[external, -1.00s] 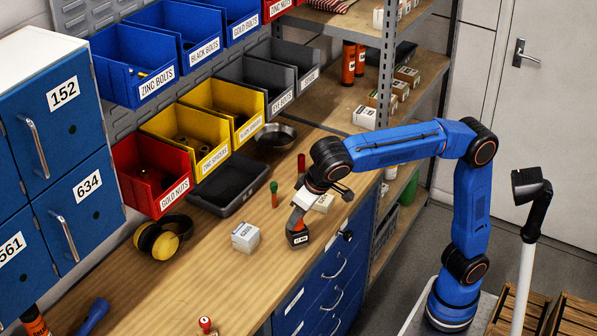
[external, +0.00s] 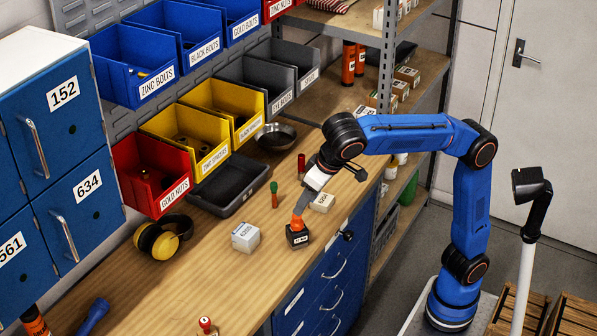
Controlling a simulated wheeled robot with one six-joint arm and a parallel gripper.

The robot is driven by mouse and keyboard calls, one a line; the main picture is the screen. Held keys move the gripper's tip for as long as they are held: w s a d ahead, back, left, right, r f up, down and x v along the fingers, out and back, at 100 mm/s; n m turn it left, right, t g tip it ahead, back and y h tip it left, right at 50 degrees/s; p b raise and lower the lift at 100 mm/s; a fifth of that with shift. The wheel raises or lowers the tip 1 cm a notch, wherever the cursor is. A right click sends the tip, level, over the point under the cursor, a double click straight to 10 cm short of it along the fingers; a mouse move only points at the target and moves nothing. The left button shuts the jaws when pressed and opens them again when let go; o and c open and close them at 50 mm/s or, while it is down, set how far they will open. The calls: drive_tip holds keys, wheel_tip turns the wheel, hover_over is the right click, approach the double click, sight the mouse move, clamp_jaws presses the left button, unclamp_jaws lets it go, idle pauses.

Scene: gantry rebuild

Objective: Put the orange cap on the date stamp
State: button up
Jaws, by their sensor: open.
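The date stamp (external: 298,239) is a dark block with a pale label, upright near the front edge of the workbench. The orange cap (external: 297,225) sits on top of it and looks upright; its exact fit is too small to tell. My gripper (external: 299,211) is open and points down just above the cap. Its fingertips overlap the cap's top in the picture, and I cannot tell whether they touch it.
A white box (external: 245,237) stands left of the stamp, and another small box (external: 322,202) stands behind it to the right. A green-topped handle (external: 274,194) and a red one (external: 301,166) stand farther back.

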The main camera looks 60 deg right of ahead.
drive_tip(key=shift+v, duration=1.95)
drive_tip(key=d+f, duration=0.3)
drive_tip(key=d, duration=0.7)
drive_tip(key=d+f, duration=0.3)
drive_tip(key=d, duration=0.7)
drive_tip(key=d+f, duration=0.4)
drive_tip(key=d, duration=0.5)
drive_tip(key=s+d+f, duration=0.5)
drive_tip(key=d+f, duration=0.1)
drive_tip(key=f, duration=0.3)
drive_tip(key=s+d+f, duration=0.5)
drive_tip(key=d+f, duration=0.2)
drive_tip(key=f, duration=0.2)
drive_tip(key=s+d+f, duration=0.5)
drive_tip(key=d+f, duration=0.2)
drive_tip(key=f, duration=0.3)
drive_tip(key=shift+d, duration=0.25)
